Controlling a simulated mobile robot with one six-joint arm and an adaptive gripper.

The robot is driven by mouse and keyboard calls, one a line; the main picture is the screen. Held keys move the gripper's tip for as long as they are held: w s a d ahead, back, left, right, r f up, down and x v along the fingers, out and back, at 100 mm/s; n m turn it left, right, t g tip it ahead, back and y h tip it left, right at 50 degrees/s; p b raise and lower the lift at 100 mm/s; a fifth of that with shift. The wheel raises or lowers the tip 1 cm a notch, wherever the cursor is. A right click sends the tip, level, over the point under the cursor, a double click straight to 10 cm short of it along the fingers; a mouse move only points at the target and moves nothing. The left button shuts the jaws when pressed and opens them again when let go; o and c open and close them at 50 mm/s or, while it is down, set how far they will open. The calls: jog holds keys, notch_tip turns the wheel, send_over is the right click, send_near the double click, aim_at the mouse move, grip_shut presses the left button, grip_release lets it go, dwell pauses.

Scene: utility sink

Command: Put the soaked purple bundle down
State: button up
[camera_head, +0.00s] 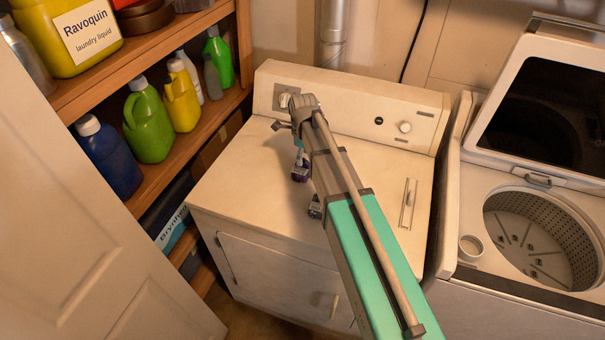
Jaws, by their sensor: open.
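My gripper (299,158) points down right above the bundle and is open. The picture is too small to tell whether the fingers still touch the bundle. My green and grey arm reaches in from the lower right and covers the middle of the dryer top (245,165).
An open top-loading washer (461,212) with an empty-looking drum stands at right. Wooden shelves (160,180) with several bottles, including a blue one (108,158), stand at left, beside a white door (75,220). The dryer top's left part is clear.

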jog(key=shift+f+b, duration=0.7)
jog(key=shift+f, duration=0.35)
grip_shut()
